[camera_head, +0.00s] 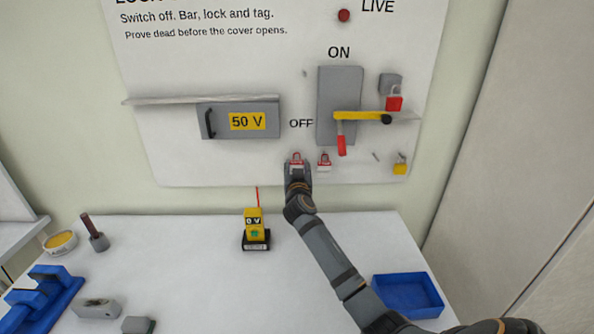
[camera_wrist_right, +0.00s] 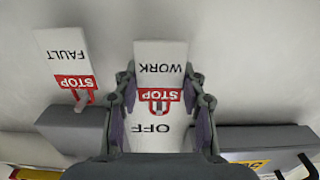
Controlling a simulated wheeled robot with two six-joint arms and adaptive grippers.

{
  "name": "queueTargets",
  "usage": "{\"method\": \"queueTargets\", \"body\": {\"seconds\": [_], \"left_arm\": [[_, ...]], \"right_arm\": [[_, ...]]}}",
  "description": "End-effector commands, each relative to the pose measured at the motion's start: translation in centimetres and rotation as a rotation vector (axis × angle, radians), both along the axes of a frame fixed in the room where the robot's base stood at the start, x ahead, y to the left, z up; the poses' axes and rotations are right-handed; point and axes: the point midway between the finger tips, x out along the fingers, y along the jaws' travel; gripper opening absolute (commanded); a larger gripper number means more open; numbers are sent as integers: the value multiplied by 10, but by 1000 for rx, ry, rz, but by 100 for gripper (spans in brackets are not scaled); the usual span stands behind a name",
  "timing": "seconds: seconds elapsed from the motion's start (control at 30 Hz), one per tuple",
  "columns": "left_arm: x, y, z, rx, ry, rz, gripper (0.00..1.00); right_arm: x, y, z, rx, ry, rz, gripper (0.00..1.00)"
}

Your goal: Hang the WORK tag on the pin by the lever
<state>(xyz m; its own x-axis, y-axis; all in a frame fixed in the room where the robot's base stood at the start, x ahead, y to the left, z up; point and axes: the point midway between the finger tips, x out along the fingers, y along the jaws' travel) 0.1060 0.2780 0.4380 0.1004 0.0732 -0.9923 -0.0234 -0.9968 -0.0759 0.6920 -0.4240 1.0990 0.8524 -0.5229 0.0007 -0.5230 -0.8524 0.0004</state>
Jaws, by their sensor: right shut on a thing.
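The WORK tag (camera_wrist_right: 160,65), white with a red STOP band, is between the fingers of my right gripper (camera_wrist_right: 160,102). In the head view the right gripper (camera_head: 297,172) is at the panel's lower edge, shut on the tag, whose red top (camera_head: 296,158) shows. Whether the tag still rests on a peg cannot be told. The FAULT tag (camera_head: 324,162) hangs just right of it and also shows in the wrist view (camera_wrist_right: 68,58). Small pins (camera_head: 304,73) (camera_head: 376,156) stick out beside the box. My left gripper is out of view.
A red padlock (camera_head: 394,103) and a yellow padlock (camera_head: 400,168) are on the panel's right.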

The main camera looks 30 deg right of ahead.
Motion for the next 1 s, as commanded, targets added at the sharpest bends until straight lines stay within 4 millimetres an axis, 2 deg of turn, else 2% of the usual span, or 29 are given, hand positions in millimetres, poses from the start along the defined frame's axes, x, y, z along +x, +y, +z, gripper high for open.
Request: {"method": "queueTargets", "body": {"seconds": [0.13,0.63,1.0], "left_arm": [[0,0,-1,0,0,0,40],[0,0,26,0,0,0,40],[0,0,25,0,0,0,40]], "right_arm": [[7,-5,1,-1,-1,0,27],[-20,12,7,0,1,1,27],[-38,24,4,1,1,1,27]]}}
